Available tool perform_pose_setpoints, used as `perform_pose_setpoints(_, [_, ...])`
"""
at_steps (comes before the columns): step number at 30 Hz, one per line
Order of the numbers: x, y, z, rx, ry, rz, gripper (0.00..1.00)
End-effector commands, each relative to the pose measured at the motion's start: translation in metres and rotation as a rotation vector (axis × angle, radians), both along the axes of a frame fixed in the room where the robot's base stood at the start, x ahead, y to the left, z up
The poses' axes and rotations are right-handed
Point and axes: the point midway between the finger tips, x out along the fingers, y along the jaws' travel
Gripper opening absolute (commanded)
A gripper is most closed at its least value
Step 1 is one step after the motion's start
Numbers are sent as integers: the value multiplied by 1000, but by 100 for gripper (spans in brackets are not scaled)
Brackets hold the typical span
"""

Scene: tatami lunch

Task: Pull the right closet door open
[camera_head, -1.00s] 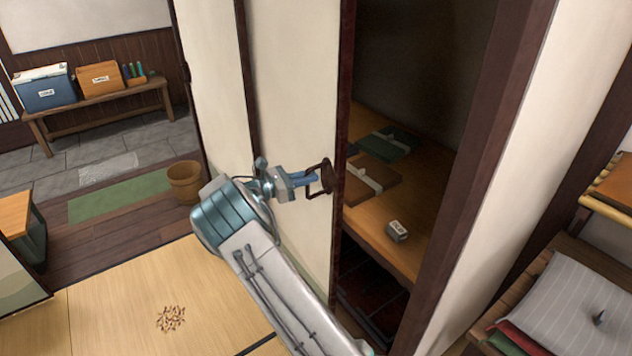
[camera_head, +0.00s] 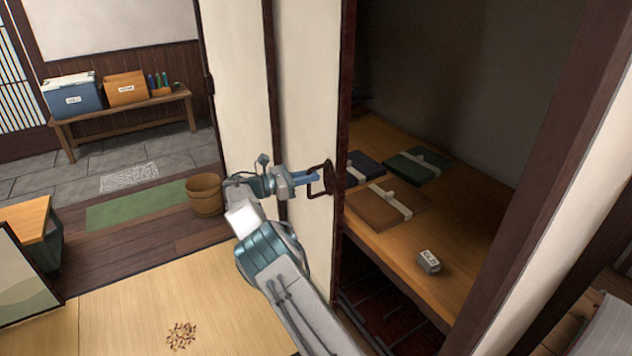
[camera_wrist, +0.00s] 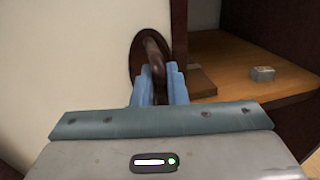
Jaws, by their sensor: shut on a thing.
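The right closet door (camera_head: 308,110) is a cream sliding panel with a dark frame. It stands partly open, with a wide gap on its right that shows the closet inside. Its dark handle (camera_head: 327,180) sits near the door's right edge. My gripper (camera_head: 315,179) is shut on the handle. In the wrist view, the blue fingers (camera_wrist: 159,86) close around the brown handle bar (camera_wrist: 155,58), which stands out from a dark oval plate on the door (camera_wrist: 80,55). The fingers hide the lower part of the bar.
The closet shelf (camera_head: 465,215) holds flat wrapped bundles (camera_head: 385,203) and a small grey box (camera_head: 428,262). A dark post (camera_head: 540,190) bounds the opening on the right. A wooden bucket (camera_head: 204,194) stands left of the door. Brown bits (camera_head: 181,335) lie on the tatami.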

Motion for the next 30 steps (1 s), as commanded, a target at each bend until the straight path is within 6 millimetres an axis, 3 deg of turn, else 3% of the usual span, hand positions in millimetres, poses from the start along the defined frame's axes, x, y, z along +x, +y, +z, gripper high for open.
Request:
perform_pose_setpoints(10, [9, 15, 0, -2, -1, 11, 0])
perform_pose_setpoints(25, [10, 19, 1, -2, -1, 14, 0])
perform_pose_setpoints(27, [10, 19, 1, -2, -1, 14, 26])
perform_pose_setpoints(30, [10, 20, 1, -2, -1, 15, 30])
